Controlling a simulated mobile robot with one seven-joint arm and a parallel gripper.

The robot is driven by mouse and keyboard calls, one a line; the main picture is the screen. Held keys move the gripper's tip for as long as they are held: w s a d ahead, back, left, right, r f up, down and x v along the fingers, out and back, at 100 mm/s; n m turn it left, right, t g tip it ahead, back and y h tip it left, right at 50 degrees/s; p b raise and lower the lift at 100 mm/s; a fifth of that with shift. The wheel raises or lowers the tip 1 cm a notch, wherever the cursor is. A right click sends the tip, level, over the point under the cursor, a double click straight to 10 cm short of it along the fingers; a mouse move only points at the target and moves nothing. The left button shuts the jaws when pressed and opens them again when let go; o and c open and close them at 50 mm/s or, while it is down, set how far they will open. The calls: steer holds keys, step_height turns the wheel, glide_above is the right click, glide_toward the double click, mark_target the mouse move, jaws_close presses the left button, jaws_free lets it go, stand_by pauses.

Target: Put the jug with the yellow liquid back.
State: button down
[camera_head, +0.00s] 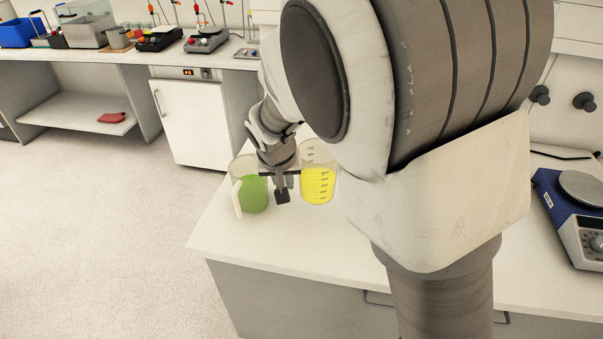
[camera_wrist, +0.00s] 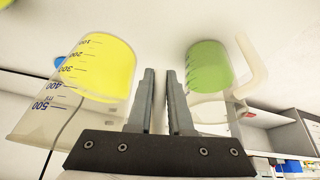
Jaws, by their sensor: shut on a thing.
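The jug with the yellow liquid (camera_head: 318,186) is a clear, upright, graduated vessel by the left corner of the near bench; it fills the left of the wrist view (camera_wrist: 100,68). My gripper (camera_head: 282,190) is just left of it, its fingers (camera_wrist: 160,78) nearly together. It is shut on this jug, apparently by the handle, which the fingers hide. I cannot tell whether the jug's base touches the bench. A jug with green liquid (camera_head: 254,196) stands left of my gripper, its pale handle facing left; the wrist view shows it on the right (camera_wrist: 208,68).
The near white bench (camera_head: 235,235) has its edge close to the green jug. A blue-based scale or hotplate (camera_head: 575,215) stands at the right. A back bench (camera_head: 130,62) carries trays and instruments. My arm hides much of the near bench.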

steer(key=shift+f, duration=3.45)
steer(key=shift+f+b, duration=0.25)
steer(key=shift+b, duration=0.15)
steer(key=c, duration=0.8)
jaws_free()
steer(key=shift+c, duration=0.2)
steer(key=shift+r, duration=0.1)
